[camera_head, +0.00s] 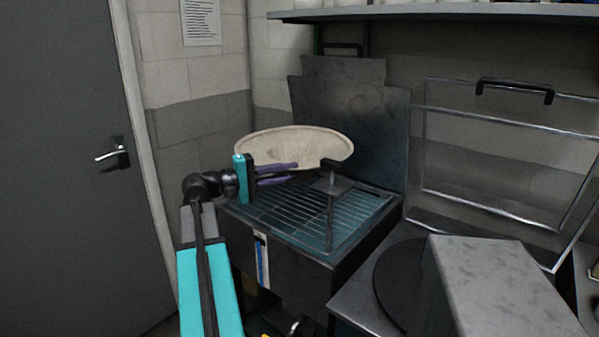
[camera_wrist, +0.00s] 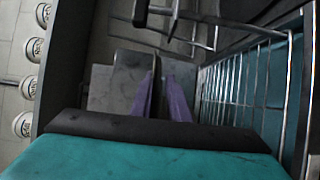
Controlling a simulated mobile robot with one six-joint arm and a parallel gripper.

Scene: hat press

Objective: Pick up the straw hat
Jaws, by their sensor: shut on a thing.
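The straw hat (camera_head: 300,143) is a pale, wide-brimmed hat, seen above the back of the grated top in the head view. Its brim makes a broad oval, and its left lower edge passes behind my gripper. My gripper (camera_head: 297,172) points right, with its purple fingers at the hat's lower edge. The fingers are shut on the hat; the exact contact is hard to see. In the wrist view the gripper (camera_wrist: 167,88) shows its two purple fingers close together. I cannot make out the hat clearly there.
Below is a dark box with a wire grate (camera_head: 300,222). A black-topped post (camera_head: 330,215) stands at its front right, close to the fingertips. A tall dark back panel (camera_head: 352,125) rises behind. A metal frame (camera_head: 500,185) stands right, and a shelf (camera_head: 430,12) runs above.

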